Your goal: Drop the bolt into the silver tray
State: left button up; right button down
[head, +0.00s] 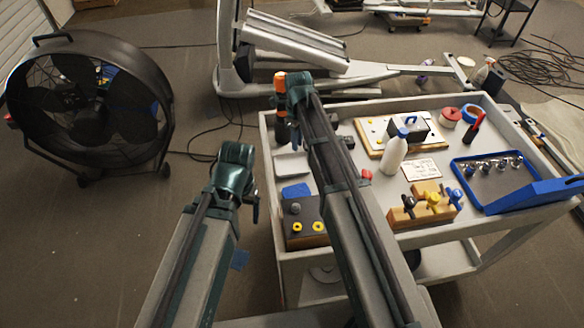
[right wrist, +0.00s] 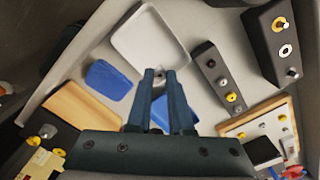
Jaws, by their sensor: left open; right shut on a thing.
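The silver tray (head: 291,166) is a shallow, pale, empty tray at the left of the grey cart top. In the right wrist view the tray (right wrist: 146,42) lies just ahead of my right fingertips. My right gripper (right wrist: 160,75) is above the cart beside the tray's near edge, pointing down, with its fingers nearly together on something small. The bolt itself is mostly hidden between the fingers. In the head view this gripper (head: 296,115) is partly hidden by its own arm. My left gripper (head: 246,198) is open and empty, left of the cart and off it.
A blue pad (head: 296,191) lies near the tray. A dark block with yellow rings (head: 308,227) stands at the cart's near left corner. A white bottle (head: 396,153), a wooden block with knobs (head: 426,208) and a blue tray (head: 487,205) are further right. A black fan (head: 88,105) stands left.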

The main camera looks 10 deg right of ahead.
aim_at(297, 152)
jog(key=shift+f+b, duration=2.8)
jog(key=shift+f, duration=0.15)
jog(key=c, duration=0.7)
grip_release()
jog(key=shift+c, duration=0.2)
jog(key=shift+r, duration=0.2)
notch_tip(297, 152, up, 14)
jog(key=p, duration=1.4)
jog(key=shift+f, duration=0.25)
